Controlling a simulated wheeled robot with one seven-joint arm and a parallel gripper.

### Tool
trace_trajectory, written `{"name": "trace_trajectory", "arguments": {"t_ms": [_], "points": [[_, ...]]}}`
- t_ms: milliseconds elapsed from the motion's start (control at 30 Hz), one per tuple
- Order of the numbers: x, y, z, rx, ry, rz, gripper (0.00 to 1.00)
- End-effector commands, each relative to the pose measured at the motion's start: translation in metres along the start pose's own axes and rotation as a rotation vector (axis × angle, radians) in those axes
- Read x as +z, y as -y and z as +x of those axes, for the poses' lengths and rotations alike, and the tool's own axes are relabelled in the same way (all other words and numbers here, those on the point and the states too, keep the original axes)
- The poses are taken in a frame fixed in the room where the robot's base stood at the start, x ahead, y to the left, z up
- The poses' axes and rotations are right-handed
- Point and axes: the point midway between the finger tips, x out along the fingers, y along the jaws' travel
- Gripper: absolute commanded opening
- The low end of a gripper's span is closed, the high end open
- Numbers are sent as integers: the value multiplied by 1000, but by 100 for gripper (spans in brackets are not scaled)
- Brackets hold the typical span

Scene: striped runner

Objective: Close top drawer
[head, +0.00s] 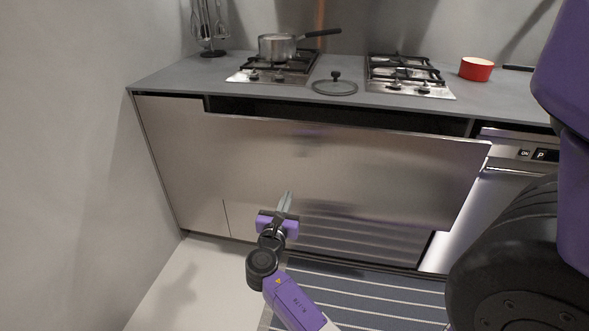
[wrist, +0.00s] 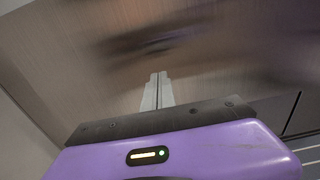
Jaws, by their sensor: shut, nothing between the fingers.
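The top drawer (head: 345,165) is a wide brushed-metal front under the counter. It stands out from the cabinet, with a dark gap along its upper edge. My gripper (head: 286,199) is in front of the lower left part of the drawer front, fingers pointing toward it. In the wrist view the fingers (wrist: 157,84) are together and empty, and the metal drawer front (wrist: 220,60) fills the view with a blurred reflection. I cannot tell whether the fingertips touch the front. The inside of the drawer is hidden.
The grey counter (head: 180,80) carries two gas hobs, a pot (head: 278,47), a lid (head: 335,86) and a red pan (head: 476,69). A dishwasher (head: 510,160) stands at right. A striped runner (head: 365,296) lies on the floor. A wall (head: 70,130) bounds the left.

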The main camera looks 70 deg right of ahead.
Motion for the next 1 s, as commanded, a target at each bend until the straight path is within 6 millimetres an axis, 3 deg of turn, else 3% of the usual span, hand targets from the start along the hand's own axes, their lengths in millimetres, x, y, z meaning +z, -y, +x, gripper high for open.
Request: {"name": "trace_trajectory", "arguments": {"t_ms": [100,267,700,1000], "points": [[16,-1,-3,5,13,16,0],[15,-1,11,0,12,3,0],[15,-1,95,1,13,3,0],[17,-2,132,3,12,3,0]]}}
